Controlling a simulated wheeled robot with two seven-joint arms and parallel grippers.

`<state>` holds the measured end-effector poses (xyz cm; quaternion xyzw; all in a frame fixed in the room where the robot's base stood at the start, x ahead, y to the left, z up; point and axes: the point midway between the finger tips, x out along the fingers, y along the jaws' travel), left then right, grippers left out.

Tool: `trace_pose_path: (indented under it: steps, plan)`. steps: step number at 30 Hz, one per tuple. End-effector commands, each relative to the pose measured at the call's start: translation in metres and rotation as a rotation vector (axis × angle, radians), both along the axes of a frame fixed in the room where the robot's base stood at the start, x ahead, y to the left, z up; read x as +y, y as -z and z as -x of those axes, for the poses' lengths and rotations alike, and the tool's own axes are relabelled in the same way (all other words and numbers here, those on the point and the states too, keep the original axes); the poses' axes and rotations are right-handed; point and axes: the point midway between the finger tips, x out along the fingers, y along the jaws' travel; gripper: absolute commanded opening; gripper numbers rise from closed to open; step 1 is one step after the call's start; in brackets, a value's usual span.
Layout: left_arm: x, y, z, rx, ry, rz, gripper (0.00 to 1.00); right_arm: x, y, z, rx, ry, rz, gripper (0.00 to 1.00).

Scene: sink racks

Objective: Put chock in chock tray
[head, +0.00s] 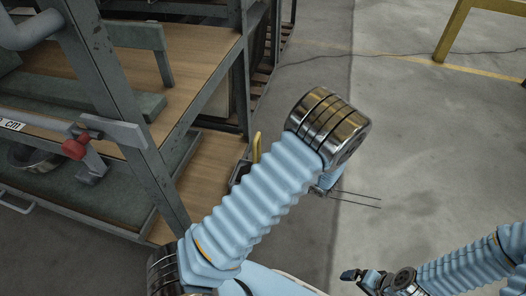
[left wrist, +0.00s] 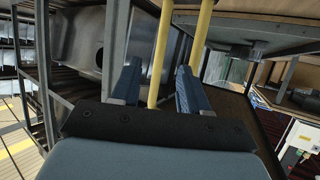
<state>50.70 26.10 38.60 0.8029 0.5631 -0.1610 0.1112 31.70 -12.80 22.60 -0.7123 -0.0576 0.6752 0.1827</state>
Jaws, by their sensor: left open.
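My left gripper (left wrist: 158,68) is open in the left wrist view, with its two blue fingers apart. Contact cannot be told. In the head view my left arm hides most of that gripper. A small yellow upright piece (head: 256,147) shows beside a dark boxy part (head: 240,172) near the lower shelf. I cannot make out the chock or chock tray for sure. My right gripper (head: 362,277) is low at the right; its jaws are unclear.
A grey metal rack with wooden shelves (head: 192,45) stands at the left. It has a red knob (head: 74,148) and a dark bowl (head: 35,158). Bare concrete floor (head: 430,130) lies to the right, with a yellow frame (head: 452,30) at the back.

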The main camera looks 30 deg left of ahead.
Motion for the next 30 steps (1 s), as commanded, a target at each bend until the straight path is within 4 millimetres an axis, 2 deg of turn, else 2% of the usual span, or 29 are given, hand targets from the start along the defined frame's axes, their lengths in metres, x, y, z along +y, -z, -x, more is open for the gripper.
trace_pose_path:
  steps: [1,6,10,11,14,17,19,22,24,27,30]
  plan:
    - [-0.01,-0.006,0.003,-0.001,0.003,0.001,0.45,0.0,-0.003,0.0,0.0,0.0,0.0,1.0]
    - [-0.032,-0.015,0.012,0.0,0.001,0.0,0.45,-0.001,-0.005,0.0,-0.001,0.0,0.001,1.0]
    - [-0.035,-0.01,0.013,0.019,0.029,0.012,0.45,-0.001,-0.006,0.0,-0.001,0.001,0.002,1.0]
    - [-0.033,-0.004,0.012,0.033,0.052,0.024,0.45,-0.001,-0.006,0.0,-0.001,0.001,0.002,1.0]
    - [-0.025,0.032,0.009,0.117,0.189,0.106,0.45,-0.001,-0.006,0.0,-0.001,0.002,0.002,1.0]
    - [-0.029,0.085,0.02,0.252,0.392,0.279,0.45,-0.001,-0.006,0.0,-0.001,0.002,0.002,1.0]
    - [-0.044,0.12,0.042,0.357,0.543,0.435,0.45,-0.001,-0.006,0.0,-0.001,0.002,0.002,1.0]
    - [-0.074,0.151,0.087,0.494,0.74,0.661,0.45,-0.001,-0.006,0.0,-0.001,0.002,0.002,1.0]
    - [-0.095,0.159,0.12,0.573,0.859,0.796,0.45,-0.001,-0.006,0.0,-0.001,0.002,0.002,1.0]
    - [-0.116,0.159,0.159,0.654,0.992,0.934,0.45,-0.001,-0.006,0.0,-0.001,0.002,0.002,1.0]
    - [-0.127,0.156,0.181,0.699,1.074,1.007,0.45,-0.001,-0.006,0.0,-0.001,0.001,0.002,1.0]
